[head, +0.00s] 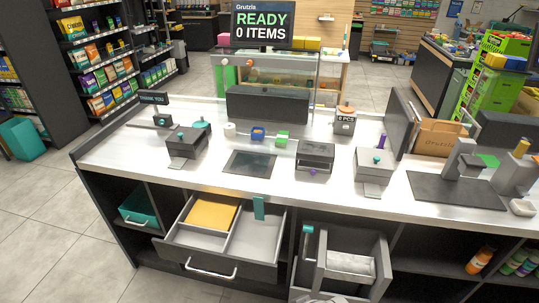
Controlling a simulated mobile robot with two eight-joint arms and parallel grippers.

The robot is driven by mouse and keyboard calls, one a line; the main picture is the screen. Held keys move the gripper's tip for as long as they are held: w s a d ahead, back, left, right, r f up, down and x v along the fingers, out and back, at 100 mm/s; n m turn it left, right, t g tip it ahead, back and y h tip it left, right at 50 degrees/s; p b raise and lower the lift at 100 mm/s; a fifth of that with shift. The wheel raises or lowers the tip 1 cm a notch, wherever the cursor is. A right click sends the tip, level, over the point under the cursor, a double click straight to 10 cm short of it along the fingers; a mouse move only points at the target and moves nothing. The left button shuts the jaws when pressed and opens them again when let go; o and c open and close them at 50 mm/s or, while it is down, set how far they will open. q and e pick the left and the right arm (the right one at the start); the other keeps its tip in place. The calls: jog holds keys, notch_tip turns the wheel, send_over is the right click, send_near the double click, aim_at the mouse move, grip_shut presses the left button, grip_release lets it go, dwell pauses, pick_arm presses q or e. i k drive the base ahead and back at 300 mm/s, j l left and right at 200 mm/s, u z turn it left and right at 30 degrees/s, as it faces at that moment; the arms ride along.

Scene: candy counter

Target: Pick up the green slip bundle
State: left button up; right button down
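A small green bundle (282,138), which looks like the green slip bundle, lies on the white counter (225,180). It is right of a small blue bundle (257,134) and behind the dark flat pad (249,163). It is small in the picture, so its slips and band cannot be made out. Nothing is seen touching it from above. I cannot make out either of my grippers in the head view.
Dark boxy devices stand left (187,143) and right (315,156) of the pad. A white roll (230,129) is left of the blue bundle. An open drawer (219,259) with a yellow pad (212,213) juts out in front. A jar (345,121) stands behind.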

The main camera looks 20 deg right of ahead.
aim_at(282, 139)
jog(key=i+l+u, duration=0.15)
jog(key=l+u, duration=0.35)
jog(key=l, duration=0.3)
jog(key=l+u, duration=0.45)
jog(key=l, duration=0.3)
